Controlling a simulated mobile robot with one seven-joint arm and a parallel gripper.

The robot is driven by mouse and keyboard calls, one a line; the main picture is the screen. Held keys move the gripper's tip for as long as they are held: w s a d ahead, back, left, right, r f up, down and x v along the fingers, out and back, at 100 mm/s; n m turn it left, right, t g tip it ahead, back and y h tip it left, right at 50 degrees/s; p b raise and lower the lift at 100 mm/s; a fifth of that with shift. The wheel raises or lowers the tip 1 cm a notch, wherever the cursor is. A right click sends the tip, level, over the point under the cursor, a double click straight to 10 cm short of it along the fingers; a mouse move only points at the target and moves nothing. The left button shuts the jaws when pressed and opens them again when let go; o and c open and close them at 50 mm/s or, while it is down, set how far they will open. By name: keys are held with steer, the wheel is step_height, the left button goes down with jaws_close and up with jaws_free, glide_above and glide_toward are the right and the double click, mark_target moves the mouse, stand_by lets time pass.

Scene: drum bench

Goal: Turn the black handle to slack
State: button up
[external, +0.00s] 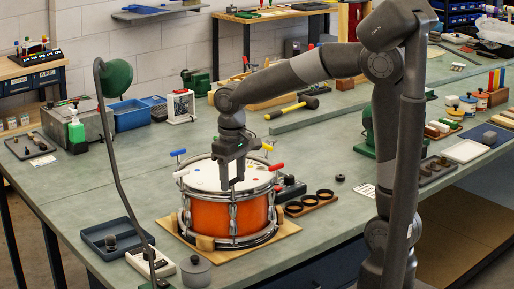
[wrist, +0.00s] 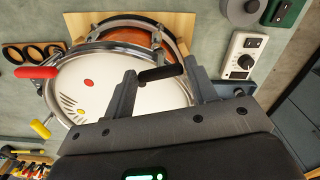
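The orange drum (external: 218,217) stands on a wooden board with its white head (external: 205,178) facing up. The black handle (wrist: 160,73) lies at the drum's rim in the wrist view, between my two fingertips. My gripper (wrist: 159,70) is open, its fingers apart at either end of the handle; whether they touch it I cannot tell. In the external view my gripper (external: 232,186) points down over the near part of the drum, and the black handle cannot be made out there. Red (external: 276,167), yellow (external: 267,147) and blue (external: 177,152) handles also sit around the rim.
A board with black rings (external: 310,203) lies right of the drum. A white meter box (external: 150,262), a grey lidded pot (external: 196,271) and a blue tray (external: 112,238) are at front left. A lamp's thin arm (external: 122,180) rises at left. The bench behind the drum is partly clear.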

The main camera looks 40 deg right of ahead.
steer(key=c, duration=0.6)
steer(key=shift+n, duration=0.3)
steer(key=n, duration=1.3)
steer(key=shift+n, duration=0.3)
steer(key=o, duration=1)
